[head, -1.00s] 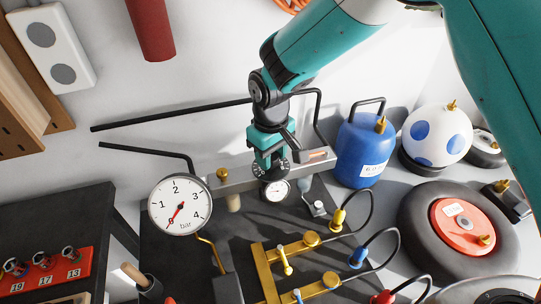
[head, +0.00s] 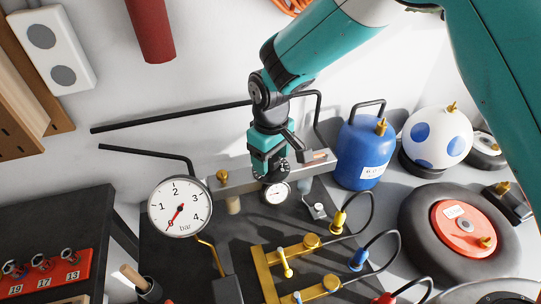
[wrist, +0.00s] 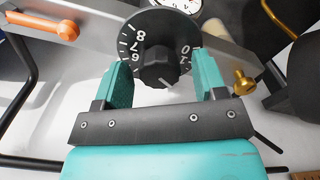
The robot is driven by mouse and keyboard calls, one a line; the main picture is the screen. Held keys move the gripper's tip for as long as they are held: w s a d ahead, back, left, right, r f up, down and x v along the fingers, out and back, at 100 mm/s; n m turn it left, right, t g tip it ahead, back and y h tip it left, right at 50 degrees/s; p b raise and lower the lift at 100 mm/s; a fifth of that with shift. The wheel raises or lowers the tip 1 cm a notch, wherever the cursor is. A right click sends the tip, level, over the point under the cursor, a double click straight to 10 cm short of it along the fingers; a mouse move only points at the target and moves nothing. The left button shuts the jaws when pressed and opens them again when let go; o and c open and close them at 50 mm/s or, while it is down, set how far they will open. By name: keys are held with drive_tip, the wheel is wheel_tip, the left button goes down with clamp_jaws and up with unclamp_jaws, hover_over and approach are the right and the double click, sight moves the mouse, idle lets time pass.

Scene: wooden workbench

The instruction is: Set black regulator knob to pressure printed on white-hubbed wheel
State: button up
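The black regulator knob (wrist: 158,66) shows in the wrist view, with a white-numbered dial skirt and a hub. My gripper (wrist: 162,72) has one teal finger on each side of the knob, with gaps visible beside the hub. In the head view my gripper (head: 270,166) is over the regulator on the grey rail and covers most of the knob. The large bar gauge (head: 180,206) has its red needle near 0. A white-hubbed wheel (head: 487,148) is at the far right, partly behind the white ball; its print is too small to read.
A blue tank (head: 364,155), a spotted white ball (head: 437,134) and a red-hubbed wheel (head: 415,215) stand at right. A small gauge (head: 276,193) is below my gripper. Yellow manifold (head: 265,275) with hoses is in front. A brass fitting (wrist: 243,82) is beside my right finger.

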sight(272, 158)
drive_tip(key=shift+r, duration=0.1)
wheel_tip(272, 158, up, 17)
drive_tip(key=b, duration=0.3)
drive_tip(key=shift+r+b, duration=0.15)
drive_tip(key=shift+b, duration=0.15)
drive_tip(key=shift+d, duration=0.1)
drive_tip(key=s+d+y, duration=0.1)
drive_tip(key=s+d, duration=0.3)
drive_tip(key=s, duration=0.3)
drive_tip(key=s+d+f+m+y, duration=0.1)
drive_tip(key=s+d, duration=0.3)
drive_tip(key=s, duration=0.4)
drive_tip(key=s+d+m+y, duration=0.1)
drive_tip(key=s+d+y, duration=0.1)
drive_tip(key=s+d, duration=0.3)
drive_tip(key=shift+s+f, duration=0.35)
drive_tip(key=shift+s, duration=0.9)
